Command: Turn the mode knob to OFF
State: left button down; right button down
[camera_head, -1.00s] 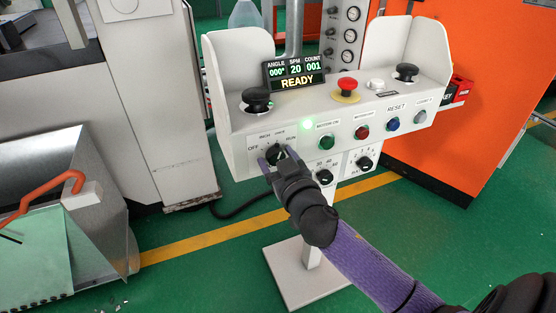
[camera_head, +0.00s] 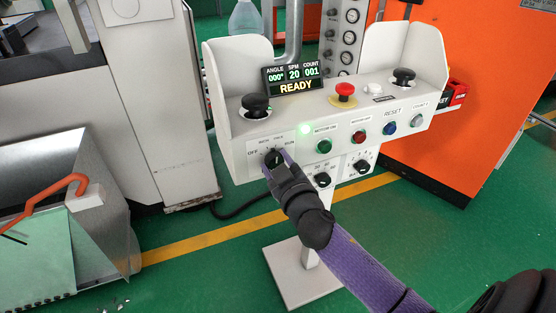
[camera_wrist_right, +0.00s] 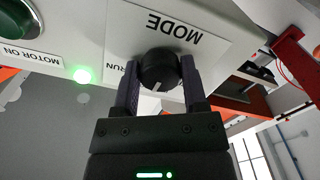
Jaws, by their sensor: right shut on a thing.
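The black mode knob (camera_head: 273,157) is at the left end of the white control panel's front, below labels reading OFF at left, INCH and another word above, and RUN at right. My right gripper (camera_wrist_right: 160,83) is shut on the knob, one purple finger on each side, seen upside down in the right wrist view. A short white mark on the knob (camera_wrist_right: 159,66) points roughly toward the gripper palm, which is up on the panel; the exact label it meets is hidden. The right gripper also shows in the head view (camera_head: 277,163). My left gripper is not in view.
The panel (camera_head: 240,165) also has a green button (camera_head: 324,146), a red button (camera_head: 361,137), a blue button (camera_head: 389,128), two lower knobs, and a red emergency button (camera_head: 345,91) on top. The display (camera_head: 293,78) reads READY. A green lamp glows nearby (camera_head: 305,129).

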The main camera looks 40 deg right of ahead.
jog(key=n+p, duration=0.1)
jog(key=n, duration=0.1)
jog(key=shift+r+n, duration=0.1)
jog(key=shift+n, duration=0.3)
jog(key=n+p, duration=0.1)
jog(key=n, duration=0.1)
jog(key=shift+n, duration=0.4)
jog(key=n+p, duration=0.1)
jog(key=n, duration=0.3)
jog(key=shift+n, duration=1.2)
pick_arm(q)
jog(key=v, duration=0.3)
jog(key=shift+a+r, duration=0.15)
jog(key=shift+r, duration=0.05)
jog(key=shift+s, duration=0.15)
pick_arm(e)
jog(key=shift+n, duration=0.4)
